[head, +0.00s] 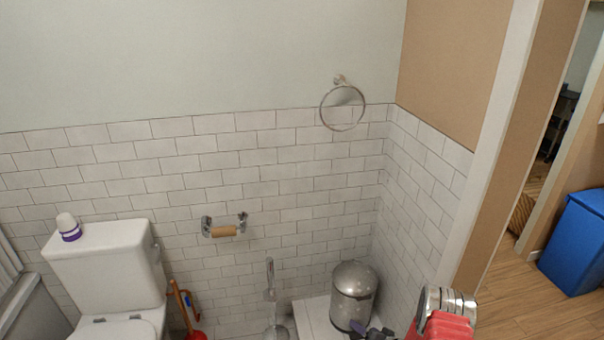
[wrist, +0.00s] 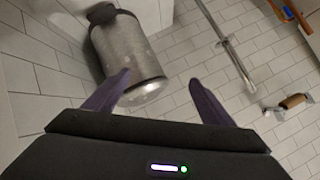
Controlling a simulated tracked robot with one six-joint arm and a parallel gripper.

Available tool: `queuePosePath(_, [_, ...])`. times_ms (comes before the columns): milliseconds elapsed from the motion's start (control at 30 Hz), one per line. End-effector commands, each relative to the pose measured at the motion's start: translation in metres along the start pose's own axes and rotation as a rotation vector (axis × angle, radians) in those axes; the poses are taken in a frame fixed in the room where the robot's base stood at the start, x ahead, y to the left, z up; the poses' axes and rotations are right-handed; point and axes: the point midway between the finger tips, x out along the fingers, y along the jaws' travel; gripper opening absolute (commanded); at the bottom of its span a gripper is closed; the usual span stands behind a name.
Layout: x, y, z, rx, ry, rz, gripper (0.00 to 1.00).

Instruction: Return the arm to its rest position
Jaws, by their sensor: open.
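My gripper (wrist: 160,77) shows in the wrist view with its two purple fingers spread apart and nothing between them. In the head view the dark gripper (head: 374,333) is at the bottom edge, in front of the base of a metal pedal bin (head: 353,292), partly cut off. A red and silver part of my arm shows to its right. In the wrist view the bin (wrist: 125,45) lies beyond the left finger; I cannot tell the distance.
A toilet (head: 105,270) with a white and purple container (head: 68,227) on its tank stands left. A roll holder (head: 223,231), towel ring (head: 342,108) and upright brush (head: 270,280) are at the tiled wall. A blue bin (head: 580,240) stands right, past the doorway.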

Motion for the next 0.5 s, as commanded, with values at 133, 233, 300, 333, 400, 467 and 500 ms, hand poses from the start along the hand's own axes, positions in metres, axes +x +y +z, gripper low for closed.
queuePosePath(133, [-0.011,-0.025,0.018,0.127,-0.095,-0.059,0.77])
queuePosePath(233, [-0.022,-0.045,0.023,0.202,-0.165,-0.095,0.77])
queuePosePath(300, [-0.030,-0.061,0.024,0.249,-0.216,-0.117,0.77])
queuePosePath(333, [-0.035,-0.069,0.024,0.269,-0.238,-0.125,0.77])
queuePosePath(400, [-0.045,-0.086,0.022,0.310,-0.292,-0.141,0.77])
queuePosePath(467, [-0.055,-0.101,0.020,0.340,-0.340,-0.152,0.77])
queuePosePath(500, [-0.062,-0.111,0.018,0.357,-0.371,-0.158,0.77])
